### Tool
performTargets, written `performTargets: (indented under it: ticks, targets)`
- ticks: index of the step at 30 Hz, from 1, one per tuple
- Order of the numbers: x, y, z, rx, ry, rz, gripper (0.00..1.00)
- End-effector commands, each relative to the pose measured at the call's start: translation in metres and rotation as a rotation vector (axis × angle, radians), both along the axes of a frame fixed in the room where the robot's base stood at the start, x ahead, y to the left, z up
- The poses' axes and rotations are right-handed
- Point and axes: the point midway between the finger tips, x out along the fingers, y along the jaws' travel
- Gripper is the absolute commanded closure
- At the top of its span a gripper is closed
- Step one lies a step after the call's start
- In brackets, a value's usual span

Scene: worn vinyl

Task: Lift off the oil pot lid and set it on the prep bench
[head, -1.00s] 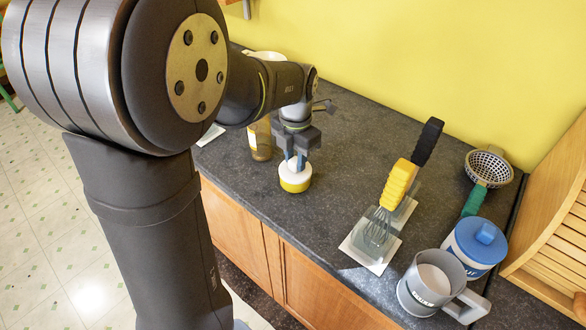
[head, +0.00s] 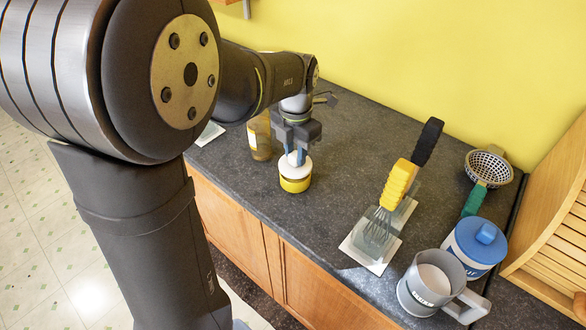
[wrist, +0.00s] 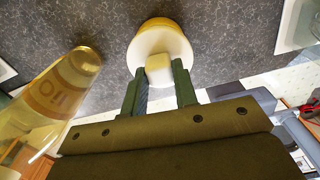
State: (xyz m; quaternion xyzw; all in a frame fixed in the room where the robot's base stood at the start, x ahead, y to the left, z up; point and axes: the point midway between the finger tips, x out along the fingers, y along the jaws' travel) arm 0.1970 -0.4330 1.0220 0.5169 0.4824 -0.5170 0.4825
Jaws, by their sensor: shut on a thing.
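The oil pot (head: 295,185) is a small round yellow pot on the dark worktop, near its front edge. Its white lid (head: 298,170) shows above it and looks slightly raised, though the gap is hard to judge. My gripper (head: 296,157) points down over the pot and is shut on the lid's knob. In the wrist view, the pale square knob (wrist: 158,70) sits between the two fingers. The round white lid (wrist: 150,43) hides most of the pot there, leaving a yellow edge (wrist: 160,22) visible. The inside of the pot is hidden.
An amber bottle (head: 260,138) stands close left of my gripper. A grey mug (head: 430,285), blue-lidded jar (head: 475,247) and strainer (head: 489,168) are farther right.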

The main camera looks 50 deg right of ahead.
Motion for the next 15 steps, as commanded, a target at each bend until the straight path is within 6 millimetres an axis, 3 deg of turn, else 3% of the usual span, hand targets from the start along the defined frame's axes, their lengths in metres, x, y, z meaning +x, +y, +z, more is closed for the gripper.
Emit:
performTargets:
  ticks: [15]
  targets:
    - [0.0, 0.0, 0.025, -0.001, -0.001, 0.0, 1.0]
